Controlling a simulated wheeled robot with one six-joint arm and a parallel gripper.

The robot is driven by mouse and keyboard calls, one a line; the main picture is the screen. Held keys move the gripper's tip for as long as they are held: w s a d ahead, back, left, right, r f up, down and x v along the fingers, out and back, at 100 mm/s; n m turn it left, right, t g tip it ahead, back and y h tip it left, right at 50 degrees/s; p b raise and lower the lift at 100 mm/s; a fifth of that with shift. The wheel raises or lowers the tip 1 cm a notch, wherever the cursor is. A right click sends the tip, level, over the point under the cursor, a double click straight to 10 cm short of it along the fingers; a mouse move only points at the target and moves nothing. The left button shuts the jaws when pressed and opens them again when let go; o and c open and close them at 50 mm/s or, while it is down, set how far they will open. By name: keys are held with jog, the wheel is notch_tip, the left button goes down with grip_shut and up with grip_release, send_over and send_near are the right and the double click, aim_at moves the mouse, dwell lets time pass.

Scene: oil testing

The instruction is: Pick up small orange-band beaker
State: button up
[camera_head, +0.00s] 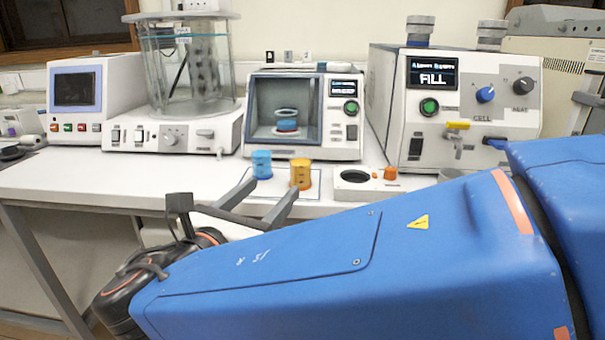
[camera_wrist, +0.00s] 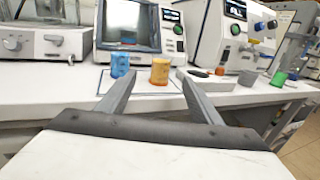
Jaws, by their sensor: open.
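The orange beaker (camera_head: 301,174) stands upright on a pale mat on the white bench. A blue beaker (camera_head: 262,164) stands just left of it. In the wrist view the orange beaker (camera_wrist: 159,72) appears between the fingertips and slightly beyond them; the blue beaker (camera_wrist: 120,65) lies outside, near the left fingertip. My gripper (camera_head: 271,188) is open and empty, its fingers pointing toward the beakers at the bench's front edge. It also shows in the wrist view (camera_wrist: 157,75). No contact is visible, and the exact gap cannot be told.
Behind the beakers stands a white chamber instrument (camera_head: 305,112) with a blue-based item inside. A machine reading FILL (camera_head: 455,105) stands to its right. A white base with a dark round recess (camera_head: 355,177) and small orange piece (camera_head: 390,173) lies right.

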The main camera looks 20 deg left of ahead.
aim_at(296, 169)
jog(key=w, duration=0.9)
jog(key=shift+d, duration=0.4)
jog(key=shift+w+d+f, duration=0.1)
jog(key=shift+w+d, duration=0.1)
jog(key=shift+w, duration=1.1)
jog(key=shift+w+d+f, duration=0.1)
jog(key=shift+w+d, duration=0.05)
jog(key=shift+w, duration=1.15)
jog(key=shift+c, duration=0.3)
jog(key=c, duration=1.2)
jog(key=shift+o, duration=0.2)
notch_tip(296, 169, up, 10)
